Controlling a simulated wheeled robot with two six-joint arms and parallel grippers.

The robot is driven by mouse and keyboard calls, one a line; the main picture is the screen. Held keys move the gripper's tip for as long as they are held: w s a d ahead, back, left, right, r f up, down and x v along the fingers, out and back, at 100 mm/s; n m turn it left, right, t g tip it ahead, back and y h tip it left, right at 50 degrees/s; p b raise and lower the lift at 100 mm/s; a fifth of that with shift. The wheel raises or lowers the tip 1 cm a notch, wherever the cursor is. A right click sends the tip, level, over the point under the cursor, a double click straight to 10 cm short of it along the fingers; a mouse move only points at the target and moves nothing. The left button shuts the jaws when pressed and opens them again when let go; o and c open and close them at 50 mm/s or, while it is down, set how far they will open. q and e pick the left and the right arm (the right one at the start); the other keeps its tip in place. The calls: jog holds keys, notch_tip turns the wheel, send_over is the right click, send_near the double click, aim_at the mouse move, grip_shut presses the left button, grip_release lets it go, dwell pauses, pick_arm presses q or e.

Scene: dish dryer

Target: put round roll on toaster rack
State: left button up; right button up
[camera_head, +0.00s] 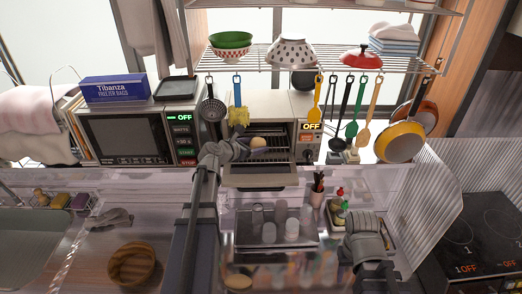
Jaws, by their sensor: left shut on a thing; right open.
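The toaster oven (308,150) stands on the shelf at the middle with its door (258,181) folded down. Its wire rack (278,152) shows inside. The round roll (258,142), small and tan, is at the rack, toward its left side. My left gripper (246,148) reaches into the oven mouth from the left and is shut on the roll. Whether the roll touches the rack I cannot tell. My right gripper (363,222) is open over the lower right counter, away from the toaster; its fingertips are hard to make out.
A microwave (127,137) stands left of the toaster. Utensils, including a yellow spatula (315,100), hang above and right of it. A tray (272,237) with several cups lies below, and a wooden bowl (132,264) stands at the lower left.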

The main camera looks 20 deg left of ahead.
aim_at(258, 156)
pick_arm(q)
jog(key=shift+w+d, duration=0.15)
jog(key=shift+w, duration=0.75)
jog(key=shift+w+d+f+b, duration=0.2)
jog(key=shift+d+f+b, duration=0.1)
jog(key=shift+f+b, duration=0.4)
jog(key=shift+s+a+f+b, duration=0.1)
jog(key=shift+s+f+b, duration=0.05)
jog(key=shift+f+b, duration=0.35)
jog(key=shift+s+a+f+b, duration=0.1)
jog(key=shift+f+b, duration=0.3)
jog(key=shift+f, duration=0.05)
jog(key=shift+s+a+f, duration=0.1)
jog(key=shift+a+f, duration=0.05)
jog(key=shift+f, duration=0.05)
jog(key=shift+w+d, duration=0.2)
jog(key=shift+s+a+f+b, duration=0.1)
jog(key=shift+f+b, duration=0.05)
jog(key=shift+b, duration=0.2)
jog(key=o, duration=1.3)
jog(key=shift+c, duration=0.2)
pick_arm(e)
jog(key=f, duration=0.4)
jog(key=shift+w+d, duration=0.15)
jog(key=shift+d, duration=0.1)
jog(key=shift+r, duration=0.1)
